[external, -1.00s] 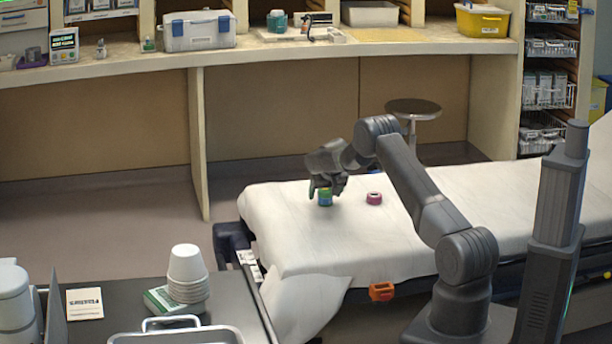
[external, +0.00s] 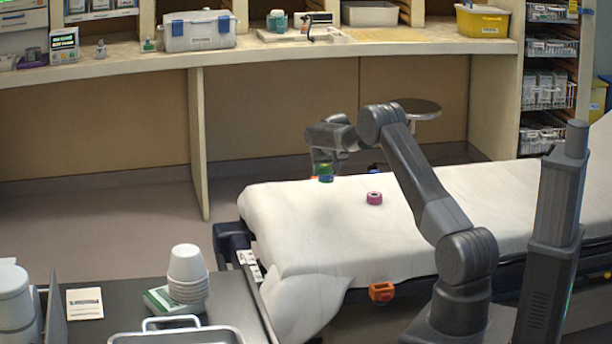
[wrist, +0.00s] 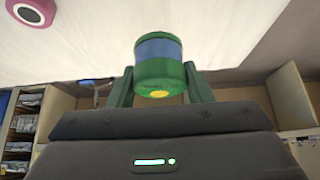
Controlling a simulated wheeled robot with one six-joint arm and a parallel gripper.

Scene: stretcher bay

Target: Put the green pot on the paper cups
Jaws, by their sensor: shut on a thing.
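The green pot (wrist: 160,66), with a blue band and a yellow spot, is between the fingers of my gripper (wrist: 160,88) in the wrist view. In the external view my gripper (external: 326,168) holds the pot (external: 326,179) above the far edge of the white stretcher sheet, with a shadow on the sheet below. The white paper cups (external: 187,278) stand stacked upside down on the dark table at lower left, beside or on a green and white box. My gripper is far to the right of and behind the cups.
A pink roll (external: 374,198) lies on the stretcher (external: 300,220); it also shows in the wrist view (wrist: 32,11). A metal tray (external: 175,335), a green box (external: 160,299) and a card (external: 85,303) are on the dark table (external: 232,305). A stool (external: 412,108) stands behind the stretcher.

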